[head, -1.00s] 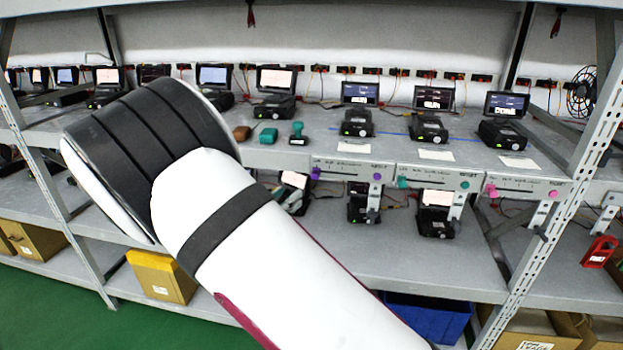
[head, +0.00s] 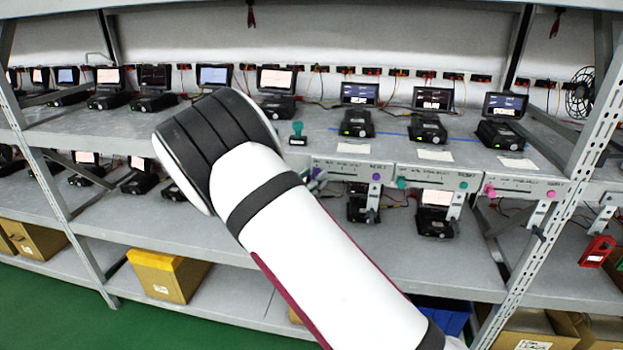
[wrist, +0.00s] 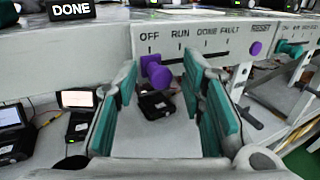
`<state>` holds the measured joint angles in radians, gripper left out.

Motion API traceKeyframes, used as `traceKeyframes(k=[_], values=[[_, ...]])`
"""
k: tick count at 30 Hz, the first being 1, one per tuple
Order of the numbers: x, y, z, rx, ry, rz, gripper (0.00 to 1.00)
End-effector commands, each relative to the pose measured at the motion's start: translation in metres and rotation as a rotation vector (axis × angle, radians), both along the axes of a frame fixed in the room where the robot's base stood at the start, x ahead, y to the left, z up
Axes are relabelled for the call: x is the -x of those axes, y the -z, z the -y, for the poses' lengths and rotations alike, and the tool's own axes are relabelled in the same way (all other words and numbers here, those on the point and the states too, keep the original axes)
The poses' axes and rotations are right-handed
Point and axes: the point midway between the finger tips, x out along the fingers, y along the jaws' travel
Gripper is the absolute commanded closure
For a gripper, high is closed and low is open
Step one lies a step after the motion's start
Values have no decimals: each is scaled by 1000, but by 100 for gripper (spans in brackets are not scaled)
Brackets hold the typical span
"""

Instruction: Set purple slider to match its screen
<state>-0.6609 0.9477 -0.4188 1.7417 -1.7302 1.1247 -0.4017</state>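The purple slider knob (wrist: 158,73) sits at the OFF end of its slot on the white panel (wrist: 218,36), marked OFF, RUN, DONE, FAULT. My gripper (wrist: 161,62) is open in the wrist view. Its teal-padded fingers stand on either side of the knob, with gaps. A purple RESET button (wrist: 256,48) is at the panel's right. In the head view the panel (head: 352,172) is on the shelf edge, the knob (head: 316,173) at its left. The screen (head: 360,94) above it is lit, its text too small to read.
Panels with a teal knob (head: 401,182) and a pink knob (head: 490,190) stand to the right. A black block reading DONE (wrist: 70,10) lies on the shelf left of the panel. A teal-handled stamp (head: 297,133) stands on the shelf. Devices fill the lower shelf.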

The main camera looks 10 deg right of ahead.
Motion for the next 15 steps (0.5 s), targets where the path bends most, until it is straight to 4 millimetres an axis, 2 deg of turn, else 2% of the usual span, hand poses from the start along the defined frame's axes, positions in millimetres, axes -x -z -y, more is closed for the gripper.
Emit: traceKeyframes(k=[2,6,7,15], values=[[0,0,0,0,0,0,65],[0,0,0,0,0,0,97],[0,0,0,0,0,0,100],[3,-1,5,1,3,-1,100]])
